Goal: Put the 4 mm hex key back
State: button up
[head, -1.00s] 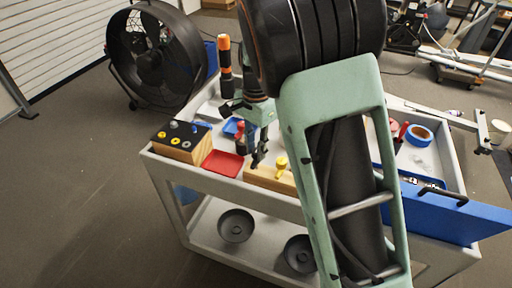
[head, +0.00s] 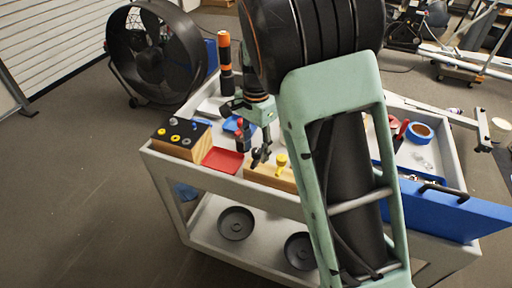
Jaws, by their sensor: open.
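A light wooden block (head: 262,174) sits at the front edge of the cart top. A small yellow-topped piece (head: 282,160) stands upright in it. I cannot tell which item is the 4 mm hex key; no hex key shows clearly. My gripper (head: 254,150) points down just above and behind the left part of the wooden block. It is open, and its black fingers partly hide the area behind. A small red piece (head: 240,128) shows beside the fingers; I cannot tell if they touch.
A black-topped wooden block (head: 180,150) with coloured rings and a red tray (head: 222,160) stand to the left. A blue tray lies behind. My arm hides the cart's middle.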

jog(key=shift+r, duration=0.15)
notch_tip(320, 180, up, 12)
dwell(0.4)
